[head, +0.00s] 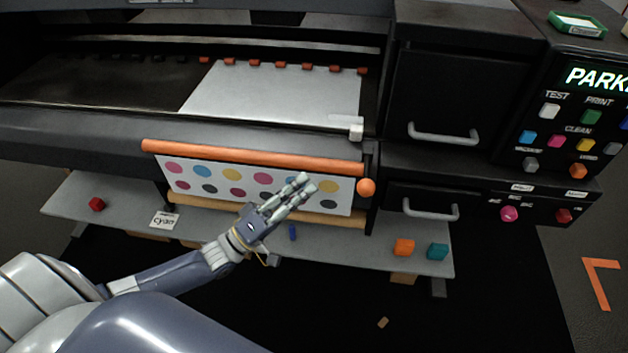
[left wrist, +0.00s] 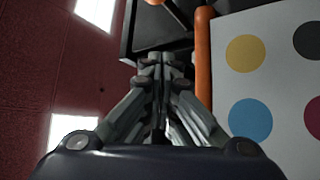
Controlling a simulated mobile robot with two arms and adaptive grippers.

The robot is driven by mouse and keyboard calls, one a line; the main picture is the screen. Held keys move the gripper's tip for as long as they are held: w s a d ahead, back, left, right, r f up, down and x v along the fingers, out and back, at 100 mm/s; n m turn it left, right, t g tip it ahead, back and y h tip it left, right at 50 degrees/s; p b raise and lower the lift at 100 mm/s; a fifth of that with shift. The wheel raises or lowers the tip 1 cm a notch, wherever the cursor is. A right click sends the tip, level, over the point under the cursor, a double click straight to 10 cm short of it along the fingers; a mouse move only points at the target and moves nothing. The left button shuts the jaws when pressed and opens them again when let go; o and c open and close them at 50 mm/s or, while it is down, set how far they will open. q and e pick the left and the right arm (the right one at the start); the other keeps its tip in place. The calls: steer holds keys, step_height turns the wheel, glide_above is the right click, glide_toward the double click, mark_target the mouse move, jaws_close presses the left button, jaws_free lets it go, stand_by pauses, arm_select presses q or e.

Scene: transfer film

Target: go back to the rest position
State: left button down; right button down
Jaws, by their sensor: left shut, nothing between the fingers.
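My left gripper (head: 304,183) is in front of the printed sheet with coloured dots (head: 217,183) in the head view. Its fingers are together with nothing between them, and they point up and to the right. The left wrist view also shows the closed fingers (left wrist: 163,62), with the dotted sheet (left wrist: 270,90) to their right. I cannot tell whether the fingertips touch the sheet. My right gripper is not in view.
An orange roller (head: 250,156) runs above the sheet on the large black printer. Drawer handles (head: 431,210) stick out at right.

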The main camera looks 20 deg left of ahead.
arm_select(q)
steer(key=shift+a+f, duration=0.1)
stand_by(0.5)
steer(key=a+f+m+g+y+p, duration=0.15)
steer(key=f+y, duration=0.25)
steer(key=f, duration=0.7)
steer(key=a+f+g+y, duration=0.2)
steer(key=a+f+y, duration=0.15)
steer(key=f, duration=0.75)
steer(key=s+a+f+m+g+y, duration=0.1)
steer(key=s+f+g+y, duration=0.15)
steer(key=s+f, duration=0.4)
steer(key=s+f+m+g+y, duration=0.1)
steer(key=s+f+g, duration=0.2)
steer(key=f, duration=0.7)
steer(key=s+d+f+m+g, duration=0.1)
steer(key=s+f, duration=0.4)
steer(key=s, duration=0.5)
steer(key=s+d+f+m+g+y+p, duration=0.1)
steer(key=s+f+g, duration=0.4)
steer(key=s, duration=0.5)
steer(key=s+d+f+m+g, duration=0.3)
steer(key=s+d+f, duration=0.1)
steer(key=s, duration=0.6)
steer(key=shift+f+y+p, duration=0.3)
steer(key=shift+f+p, duration=0.1)
steer(key=shift+f, duration=0.2)
